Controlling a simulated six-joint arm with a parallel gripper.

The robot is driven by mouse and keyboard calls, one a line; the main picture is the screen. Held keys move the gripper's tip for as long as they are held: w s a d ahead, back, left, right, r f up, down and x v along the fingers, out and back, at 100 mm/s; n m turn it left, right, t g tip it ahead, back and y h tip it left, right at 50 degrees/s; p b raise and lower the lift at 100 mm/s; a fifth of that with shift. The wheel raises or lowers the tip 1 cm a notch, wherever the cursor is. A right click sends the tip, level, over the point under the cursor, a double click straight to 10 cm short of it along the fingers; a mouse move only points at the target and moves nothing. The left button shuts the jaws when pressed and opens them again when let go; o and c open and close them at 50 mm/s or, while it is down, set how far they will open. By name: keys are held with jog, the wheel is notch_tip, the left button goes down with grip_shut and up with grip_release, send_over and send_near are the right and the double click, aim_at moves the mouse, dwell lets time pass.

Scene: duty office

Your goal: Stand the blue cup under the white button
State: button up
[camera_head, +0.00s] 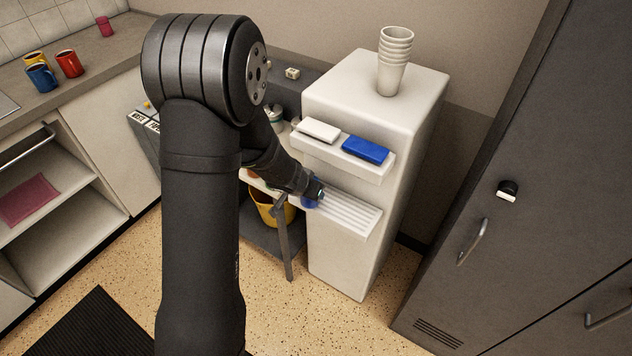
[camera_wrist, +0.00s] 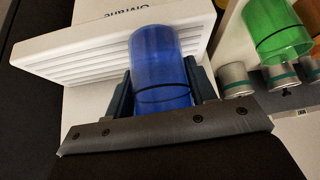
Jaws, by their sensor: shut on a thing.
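The blue cup (camera_wrist: 158,55) is held between the two fingers of my gripper (camera_wrist: 162,93) in the wrist view. In the head view only a small blue part of the cup (camera_head: 309,204) shows past my gripper (camera_head: 317,194). It is at the left end of the white slotted tray (camera_head: 350,212) of the dispenser. The white button (camera_head: 318,130) is on the ledge above, roughly over the cup. I cannot tell whether the cup rests on the tray or is just above it.
A blue button (camera_head: 366,150) is right of the white one. Stacked cups (camera_head: 394,62) stand on the dispenser (camera_head: 345,83). Left of it, a green cup (camera_wrist: 277,30) and metal tins (camera_wrist: 236,80) are close by. A yellow bucket (camera_head: 268,208) is below. A dark cabinet (camera_head: 540,170) is right.

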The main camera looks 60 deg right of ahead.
jog(key=shift+w+d, duration=0.2)
jog(key=shift+d, duration=1.9)
jog(key=shift+f, duration=0.3)
jog(key=shift+f, duration=0.15)
jog(key=o, duration=1)
jog(key=shift+c, duration=0.2)
